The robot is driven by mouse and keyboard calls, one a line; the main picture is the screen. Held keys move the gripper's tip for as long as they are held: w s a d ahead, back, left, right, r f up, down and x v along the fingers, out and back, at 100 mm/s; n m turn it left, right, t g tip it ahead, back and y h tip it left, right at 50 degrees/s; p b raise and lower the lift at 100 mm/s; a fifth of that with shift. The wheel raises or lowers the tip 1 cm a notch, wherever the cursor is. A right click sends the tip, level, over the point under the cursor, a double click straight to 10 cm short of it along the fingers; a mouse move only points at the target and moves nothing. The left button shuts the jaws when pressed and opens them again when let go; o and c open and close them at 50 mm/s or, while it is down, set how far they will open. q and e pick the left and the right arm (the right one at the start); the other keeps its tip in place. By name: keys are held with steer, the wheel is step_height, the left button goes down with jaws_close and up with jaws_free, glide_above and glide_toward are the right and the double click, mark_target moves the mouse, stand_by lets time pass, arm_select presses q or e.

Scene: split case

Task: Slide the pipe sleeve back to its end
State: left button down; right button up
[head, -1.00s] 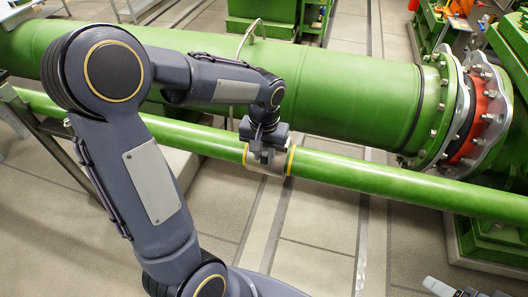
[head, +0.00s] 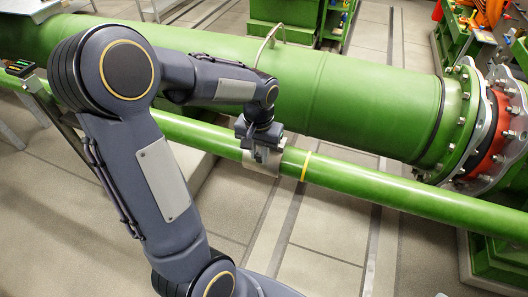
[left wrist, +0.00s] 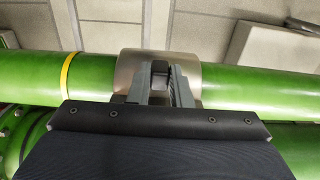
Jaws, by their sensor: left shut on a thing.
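The pipe sleeve (head: 274,167) is a short grey metal band around the thin green pipe (head: 370,190). A yellow ring (head: 306,166) circles the pipe to the right of the sleeve, with a stretch of bare green between them. My left gripper (head: 262,153) is shut on the sleeve from above. In the left wrist view the gripper fingers (left wrist: 158,84) sit on the sleeve (left wrist: 190,66), and the yellow ring (left wrist: 67,75) is to the left, apart from it. No second ring shows at the sleeve's other side. My right gripper is not in view.
A thick green pipe (head: 350,100) runs behind the thin one and ends in a bolted flange (head: 463,125) at right. Green machine blocks (head: 275,15) stand at the back. Tiled floor (head: 320,235) lies open below the thin pipe.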

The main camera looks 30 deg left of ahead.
arm_select(q)
steer(key=c, duration=1.3)
jaws_free()
steer(key=shift+d, duration=0.1)
step_height(320, 180, up, 8)
steer(key=shift+f+p, duration=0.1)
steer(key=shift+p, duration=0.2)
steer(key=s+d+t+h, duration=0.1)
steer(key=s+d+t, duration=0.1)
steer(key=s, duration=0.3)
steer(key=s+d+r+t+h, duration=0.1)
steer(key=s+d, duration=0.3)
steer(key=s, duration=0.1)
steer(key=s+d+m+t+h+p, duration=0.1)
steer(key=s+d+t, duration=0.1)
steer(key=s, duration=0.3)
steer(key=shift+s+d+r+t+h, duration=0.3)
steer(key=shift+s+d+r+h, duration=0.1)
steer(key=shift+d, duration=0.3)
